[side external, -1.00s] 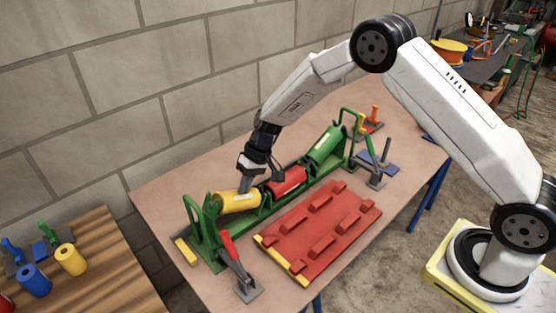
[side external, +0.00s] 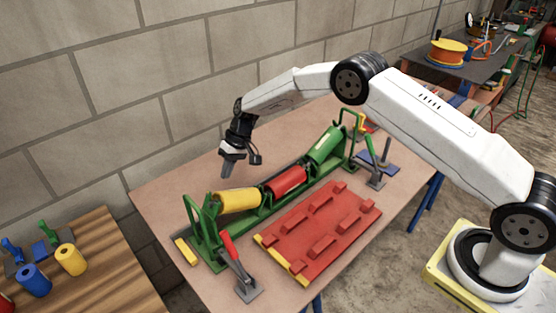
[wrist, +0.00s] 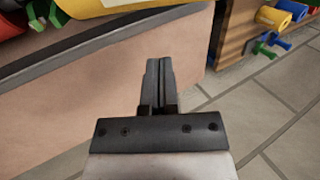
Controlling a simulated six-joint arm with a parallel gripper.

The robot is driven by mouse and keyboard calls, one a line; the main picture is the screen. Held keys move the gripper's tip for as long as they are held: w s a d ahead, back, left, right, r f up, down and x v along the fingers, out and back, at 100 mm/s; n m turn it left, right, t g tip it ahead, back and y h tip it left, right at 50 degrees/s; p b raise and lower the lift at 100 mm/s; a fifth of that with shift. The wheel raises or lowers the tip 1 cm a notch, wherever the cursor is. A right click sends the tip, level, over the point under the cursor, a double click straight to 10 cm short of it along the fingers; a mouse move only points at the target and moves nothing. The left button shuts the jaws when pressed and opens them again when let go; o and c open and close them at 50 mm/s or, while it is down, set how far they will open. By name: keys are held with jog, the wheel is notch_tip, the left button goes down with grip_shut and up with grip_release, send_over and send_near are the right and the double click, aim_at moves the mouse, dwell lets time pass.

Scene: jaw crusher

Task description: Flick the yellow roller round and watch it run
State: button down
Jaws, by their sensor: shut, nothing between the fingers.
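The yellow roller (side external: 238,199) lies in the green frame (side external: 262,207) on the table, at its near-left end. A red roller (side external: 286,181) and a green roller (side external: 326,145) lie in line with it. My gripper (side external: 227,172) is shut and empty, above the table behind the yellow roller and apart from it. In the wrist view my gripper (wrist: 160,64) has its fingers together, and the yellow roller (wrist: 105,5) is cut off by the top edge. I cannot tell whether the roller is turning.
A red ribbed plate (side external: 322,232) lies in front of the frame. A red-handled clamp (side external: 236,264) stands near the frame's left end. A wooden table (side external: 105,262) at lower left holds blue and yellow cylinders. The block wall stands close behind the work table.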

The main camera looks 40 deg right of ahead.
jog(key=a+r+v, duration=0.1)
jog(key=v, duration=0.7)
jog(key=shift+a+r, duration=0.2)
jog(key=s+d+r+t+h, duration=0.1)
jog(key=s+d, duration=0.4)
jog(key=s, duration=1)
jog(key=s+d+r+t+h, duration=0.1)
jog(key=s+d+h, duration=0.3)
jog(key=s, duration=1.2)
jog(key=shift+s+d+r+t+h, duration=0.3)
jog(key=shift+d+r, duration=0.1)
jog(key=shift+r, duration=0.1)
jog(key=shift+w, duration=0.2)
